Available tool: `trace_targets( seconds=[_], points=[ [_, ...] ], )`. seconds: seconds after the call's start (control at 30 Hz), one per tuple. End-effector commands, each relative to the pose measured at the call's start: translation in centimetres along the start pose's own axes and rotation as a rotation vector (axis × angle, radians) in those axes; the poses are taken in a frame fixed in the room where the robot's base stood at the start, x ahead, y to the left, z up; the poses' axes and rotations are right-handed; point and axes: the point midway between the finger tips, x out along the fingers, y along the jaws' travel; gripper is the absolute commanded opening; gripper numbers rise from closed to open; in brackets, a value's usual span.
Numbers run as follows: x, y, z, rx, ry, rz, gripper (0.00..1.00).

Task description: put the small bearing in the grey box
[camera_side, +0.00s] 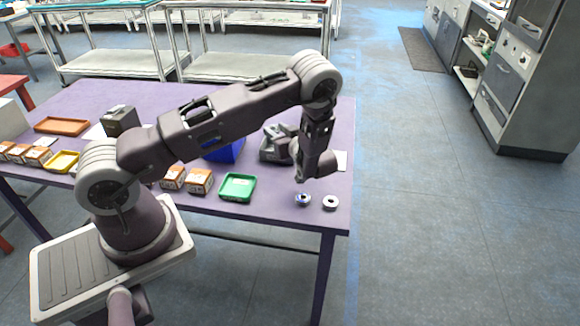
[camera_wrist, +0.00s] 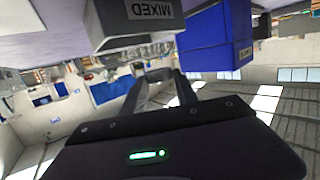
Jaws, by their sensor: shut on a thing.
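The grey box, labelled MIXED in the wrist view (camera_wrist: 140,22), stands near the right end of the purple table in the side view (camera_side: 270,154).
A blue box (camera_side: 226,151) stands left of the grey box, and also shows in the wrist view (camera_wrist: 212,48). A green tray (camera_side: 238,187) and small orange-and-white cartons (camera_side: 199,181) lie along the front edge. The table (camera_side: 270,197) ends just right of the bearings.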

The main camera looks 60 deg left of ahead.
Motion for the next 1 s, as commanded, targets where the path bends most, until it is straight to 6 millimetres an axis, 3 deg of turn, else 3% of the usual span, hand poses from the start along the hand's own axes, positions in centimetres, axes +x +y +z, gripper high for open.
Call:
trace_targets(
  seconds=[0.17, 0.6, 1.0],
  points=[
    [1.6, -0.1, -0.5, -0.001, 0.000, -0.015, 0.00],
    [2.3, -0.1, 3.5, -0.002, 0.000, -0.014, 0.00],
    [2.3, -0.1, 3.8, -0.003, -0.001, -0.014, 0.00]
  ],
)
